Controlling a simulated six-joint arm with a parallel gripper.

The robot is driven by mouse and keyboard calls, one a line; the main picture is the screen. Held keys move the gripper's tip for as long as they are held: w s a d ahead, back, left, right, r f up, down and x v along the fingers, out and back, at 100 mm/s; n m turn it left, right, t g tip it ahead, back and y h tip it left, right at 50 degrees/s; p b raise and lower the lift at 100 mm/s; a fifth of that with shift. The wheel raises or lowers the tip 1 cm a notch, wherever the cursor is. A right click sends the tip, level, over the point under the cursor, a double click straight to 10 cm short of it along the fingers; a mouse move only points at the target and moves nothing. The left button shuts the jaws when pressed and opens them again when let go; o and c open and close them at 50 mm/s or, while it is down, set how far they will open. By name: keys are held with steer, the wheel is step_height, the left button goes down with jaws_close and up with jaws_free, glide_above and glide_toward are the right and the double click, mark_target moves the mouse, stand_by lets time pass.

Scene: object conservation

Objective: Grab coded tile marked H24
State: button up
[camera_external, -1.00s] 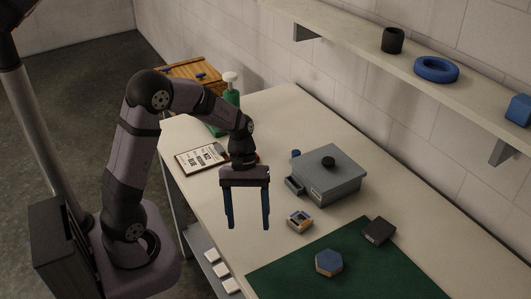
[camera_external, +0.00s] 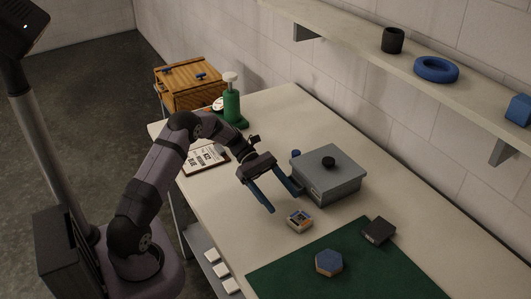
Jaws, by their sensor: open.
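My gripper (camera_external: 284,201) is open and empty, with two blue fingers tilted down and to the right above the table. No H24 mark is legible in this view. A small block (camera_external: 299,221) with grey, tan and bluish faces lies on the table just beyond the fingertips, apart from them as far as I can tell. Several pale square tiles (camera_external: 221,270) lie on a low shelf under the table's left edge; no code can be read on them.
A grey lidded box (camera_external: 335,179) stands right of my gripper, very close to one finger. A green mat (camera_external: 375,275) carries a blue-topped hexagonal block (camera_external: 329,262) and a dark block (camera_external: 378,230). A sign (camera_external: 207,160), green bottle (camera_external: 232,105) and wooden crate (camera_external: 190,88) are behind.

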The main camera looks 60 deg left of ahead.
mark_target(295, 214)
steer(key=shift+w+d+f, duration=0.15)
steer(key=shift+d+f, duration=0.1)
steer(key=shift+d, duration=0.35)
steer(key=shift+d+p, duration=0.45)
steer(key=shift+p, duration=0.15)
steer(key=p+x, duration=0.1)
steer(key=x, duration=0.2)
steer(key=shift+w+d+p, duration=0.1)
steer(key=shift+w+p, duration=0.1)
steer(key=shift+p, duration=0.15)
steer(key=shift+d+f, duration=0.4)
steer(key=shift+d, duration=0.05)
steer(key=shift+c, duration=0.6)
steer(key=c, duration=1.1)
steer(key=shift+w, duration=0.1)
steer(key=shift+r, duration=0.1)
